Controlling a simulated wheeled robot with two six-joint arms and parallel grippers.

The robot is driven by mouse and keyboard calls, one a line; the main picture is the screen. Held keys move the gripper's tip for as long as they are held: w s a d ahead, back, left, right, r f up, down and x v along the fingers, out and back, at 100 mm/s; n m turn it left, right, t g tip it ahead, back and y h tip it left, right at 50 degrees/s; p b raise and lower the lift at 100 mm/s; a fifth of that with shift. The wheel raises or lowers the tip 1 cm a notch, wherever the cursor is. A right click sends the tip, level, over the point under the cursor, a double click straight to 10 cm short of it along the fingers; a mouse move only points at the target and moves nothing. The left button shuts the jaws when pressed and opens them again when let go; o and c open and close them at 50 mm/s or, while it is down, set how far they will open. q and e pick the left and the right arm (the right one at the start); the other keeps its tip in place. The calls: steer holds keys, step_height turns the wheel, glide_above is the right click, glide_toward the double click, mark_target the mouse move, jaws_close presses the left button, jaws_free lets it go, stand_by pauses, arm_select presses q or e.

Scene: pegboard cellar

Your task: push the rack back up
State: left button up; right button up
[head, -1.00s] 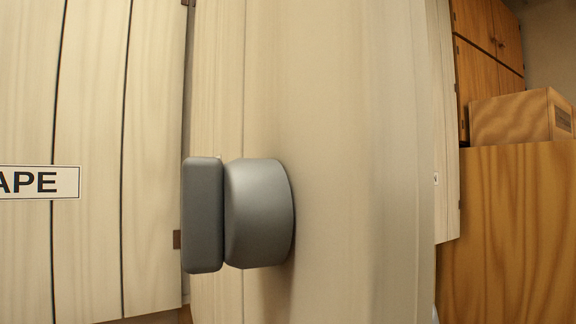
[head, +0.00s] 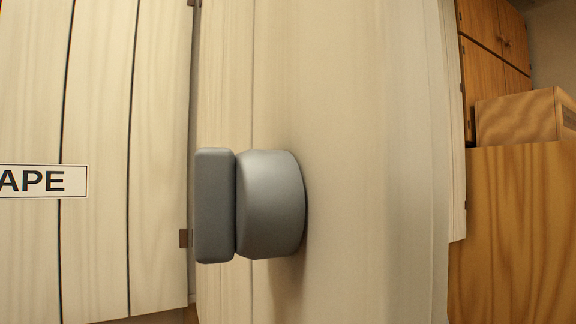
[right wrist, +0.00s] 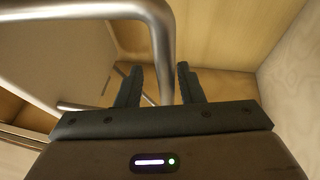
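The rack shows in the right wrist view as a bent metal tube frame (right wrist: 100,11) beside a flat pale panel (right wrist: 65,55). One leg of the tube comes down between the two fingers of my right gripper (right wrist: 160,75). The fingers stand apart, with visible gaps on both sides of the tube; I cannot tell whether they touch it lower down. The lower part of the tube is hidden behind the gripper body. In the head view the rack is not in sight, and neither gripper shows there.
A pale wooden door (head: 345,120) with a grey knob-like fitting (head: 268,204) fills the middle of the head view, very close. Pale boards with a label ending "APE" (head: 40,181) are at the left. A wooden box (head: 515,118) on a brown cabinet (head: 515,230) stands at the right.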

steer(key=b+v, duration=0.6)
steer(key=v, duration=0.3)
steer(key=shift+d, duration=0.4)
